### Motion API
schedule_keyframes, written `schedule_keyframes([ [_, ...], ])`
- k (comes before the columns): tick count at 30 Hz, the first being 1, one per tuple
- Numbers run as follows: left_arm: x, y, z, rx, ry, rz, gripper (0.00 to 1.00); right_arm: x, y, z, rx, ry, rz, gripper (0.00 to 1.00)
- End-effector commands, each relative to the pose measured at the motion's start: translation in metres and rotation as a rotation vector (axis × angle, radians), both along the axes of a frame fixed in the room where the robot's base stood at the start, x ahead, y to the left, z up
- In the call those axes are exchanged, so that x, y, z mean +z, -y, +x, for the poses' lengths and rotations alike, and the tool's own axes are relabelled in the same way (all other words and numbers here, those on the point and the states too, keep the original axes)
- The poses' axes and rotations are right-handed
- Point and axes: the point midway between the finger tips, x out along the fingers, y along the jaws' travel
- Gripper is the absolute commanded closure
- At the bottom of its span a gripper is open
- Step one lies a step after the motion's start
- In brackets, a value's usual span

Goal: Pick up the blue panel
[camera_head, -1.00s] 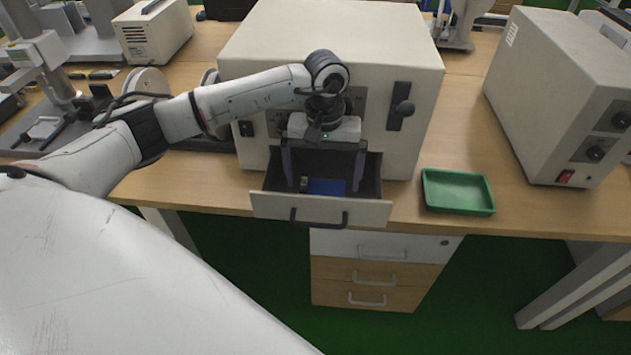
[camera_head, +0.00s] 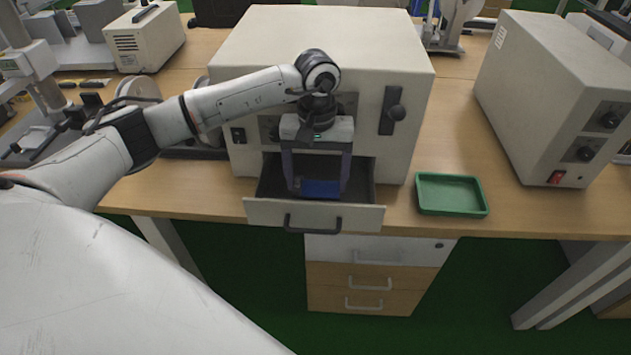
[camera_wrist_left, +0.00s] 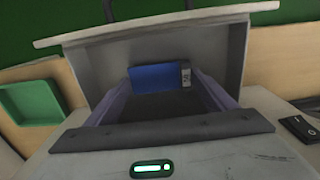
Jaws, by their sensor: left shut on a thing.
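The blue panel (camera_head: 320,188) is in the open drawer (camera_head: 268,213) of the large beige machine. My left gripper (camera_head: 318,189) reaches down into the drawer and is shut on the panel, with one finger at each side of it. In the left wrist view the blue panel (camera_wrist_left: 155,78) lies between the fingers, with a small grey piece (camera_wrist_left: 186,74) at its right end. I cannot tell whether the panel touches the drawer floor. My right gripper is not in view.
A green tray (camera_head: 452,211) sits on the table right of the drawer. The beige machine (camera_head: 320,35) rises behind the gripper. Another beige device (camera_head: 545,100) stands at the right. Table space between the tray and that device is clear.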

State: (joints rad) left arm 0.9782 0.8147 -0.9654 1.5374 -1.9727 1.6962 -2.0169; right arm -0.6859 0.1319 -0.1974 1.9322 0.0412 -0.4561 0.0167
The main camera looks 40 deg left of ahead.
Motion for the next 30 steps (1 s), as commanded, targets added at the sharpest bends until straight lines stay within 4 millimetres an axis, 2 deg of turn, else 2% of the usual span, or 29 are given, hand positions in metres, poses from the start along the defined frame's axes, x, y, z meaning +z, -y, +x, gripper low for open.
schedule_keyframes([
  [8, 0.052, 0.000, 0.001, 0.000, 0.006, 0.000, 0.44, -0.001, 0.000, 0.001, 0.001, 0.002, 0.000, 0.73],
  [20, 0.154, 0.000, 0.001, 0.000, 0.006, -0.001, 0.44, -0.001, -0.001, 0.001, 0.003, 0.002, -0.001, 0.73],
  [24, 0.191, 0.000, 0.001, 0.001, 0.006, 0.000, 0.44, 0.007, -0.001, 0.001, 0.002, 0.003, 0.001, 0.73],
  [30, 0.235, 0.000, 0.001, 0.002, 0.004, 0.000, 0.44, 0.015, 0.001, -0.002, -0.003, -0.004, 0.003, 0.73],
])
